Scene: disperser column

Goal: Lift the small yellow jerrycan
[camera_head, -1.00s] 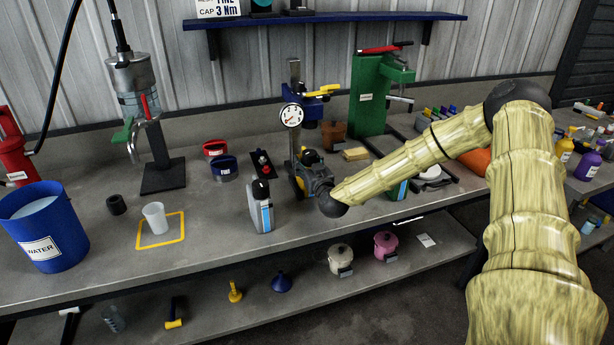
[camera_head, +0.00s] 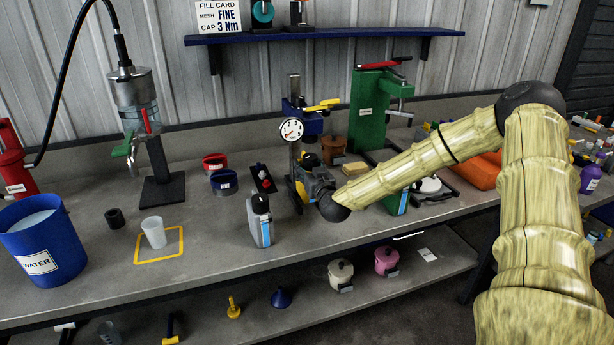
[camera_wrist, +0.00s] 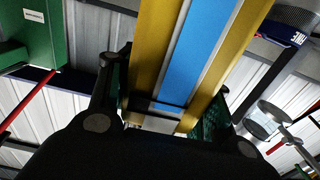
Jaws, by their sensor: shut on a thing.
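The yellow jerrycan (camera_wrist: 157,50), with a blue stripe down its face, fills the upper middle of the wrist view. My gripper (camera_wrist: 168,108) has its dark fingers on both sides of the can and is shut on it. In the head view my gripper (camera_head: 314,180) is over the bench, in front of the dial-gauge stand. There the can is almost wholly hidden behind the gripper. Whether its base is clear of the bench cannot be told.
A grey jerrycan (camera_head: 258,222) stands left of my gripper. The gauge stand (camera_head: 293,131) is close behind, and a green press (camera_head: 371,110) is behind right. A blue water bucket (camera_head: 42,245) and a cup (camera_head: 154,232) are left. Bare bench lies between cup and grey jerrycan.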

